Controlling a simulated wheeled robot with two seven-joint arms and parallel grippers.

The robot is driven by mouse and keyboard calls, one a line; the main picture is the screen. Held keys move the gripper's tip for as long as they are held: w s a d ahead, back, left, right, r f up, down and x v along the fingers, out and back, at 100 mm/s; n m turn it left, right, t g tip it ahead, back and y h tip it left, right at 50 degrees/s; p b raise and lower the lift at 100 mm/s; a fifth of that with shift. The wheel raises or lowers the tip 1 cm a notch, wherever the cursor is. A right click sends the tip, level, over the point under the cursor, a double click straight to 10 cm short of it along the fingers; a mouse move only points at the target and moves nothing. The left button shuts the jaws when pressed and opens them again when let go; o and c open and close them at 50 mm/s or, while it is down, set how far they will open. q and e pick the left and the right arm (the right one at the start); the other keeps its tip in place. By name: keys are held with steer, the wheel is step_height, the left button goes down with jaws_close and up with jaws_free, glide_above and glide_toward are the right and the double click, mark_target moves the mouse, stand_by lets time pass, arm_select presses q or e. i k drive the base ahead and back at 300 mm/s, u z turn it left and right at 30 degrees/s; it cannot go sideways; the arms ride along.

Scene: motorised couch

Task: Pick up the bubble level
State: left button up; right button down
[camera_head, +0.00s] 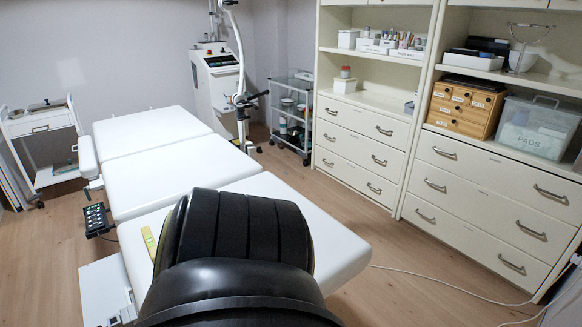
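The bubble level (149,243) is a yellow bar with a small greenish vial. It lies on the near section of the white motorised couch (166,175), close to that section's left edge. Black ribbed and rounded parts of my own body fill the bottom middle, just right of the level, and hide part of the couch; they may cover the level's lower end. Neither of my grippers shows in the head view.
A black control box (97,219) sits beside the couch's left edge. A white cart (42,125) stands at the back left, a machine (217,82) and trolley (291,108) at the back. Cream drawer cabinets (480,190) line the right; a white cable (440,286) crosses the floor.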

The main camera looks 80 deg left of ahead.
mark_target(149, 240)
steer(key=i, duration=1.55)
steer(key=u, duration=4.25)
steer(key=i, duration=0.9)
steer(key=u, duration=0.05)
